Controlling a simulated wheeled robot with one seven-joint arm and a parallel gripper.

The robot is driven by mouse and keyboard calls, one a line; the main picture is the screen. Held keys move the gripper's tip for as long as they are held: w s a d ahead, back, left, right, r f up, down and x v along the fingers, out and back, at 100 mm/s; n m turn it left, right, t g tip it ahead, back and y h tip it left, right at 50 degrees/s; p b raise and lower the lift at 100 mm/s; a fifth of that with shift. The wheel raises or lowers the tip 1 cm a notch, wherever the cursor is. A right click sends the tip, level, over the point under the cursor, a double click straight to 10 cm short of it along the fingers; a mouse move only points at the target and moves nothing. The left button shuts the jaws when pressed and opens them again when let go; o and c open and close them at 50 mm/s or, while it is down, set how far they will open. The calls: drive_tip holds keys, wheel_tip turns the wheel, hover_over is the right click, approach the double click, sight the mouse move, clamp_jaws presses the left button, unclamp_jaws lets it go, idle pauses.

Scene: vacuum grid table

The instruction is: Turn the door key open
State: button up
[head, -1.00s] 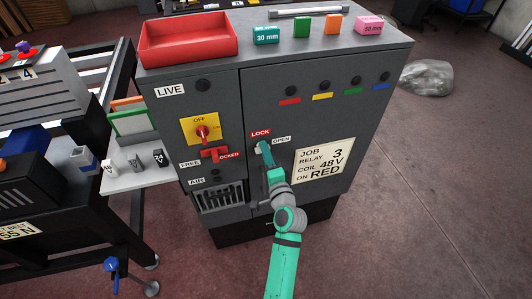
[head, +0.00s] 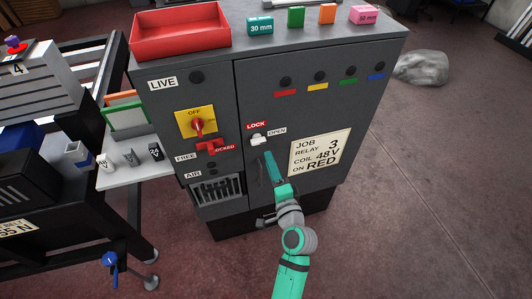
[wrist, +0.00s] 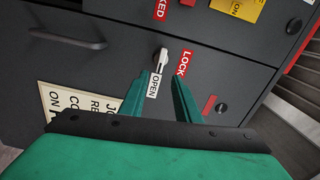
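The small pale door key (head: 257,140) is on the front of the dark grey cabinet (head: 310,205). It lies sideways below the red LOCK label (head: 256,126), with its end toward the white OPEN label (head: 277,132). In the wrist view the key (wrist: 160,59) also points toward the OPEN label (wrist: 154,86). My green gripper (head: 269,156) is just below and in front of the key, apart from it. In the wrist view the two fingers of my gripper (wrist: 156,92) are spread with nothing between them. The cabinet door is closed.
A door handle (wrist: 68,38) stands out from the cabinet. A red tray (head: 180,38) sits on top.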

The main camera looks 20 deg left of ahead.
drive_tip(key=shift+s+d, duration=0.25)
drive_tip(key=shift+s, duration=0.9)
drive_tip(key=shift+d, duration=0.1)
drive_tip(key=shift+a+m, duration=0.2)
drive_tip(key=shift+m, duration=0.3)
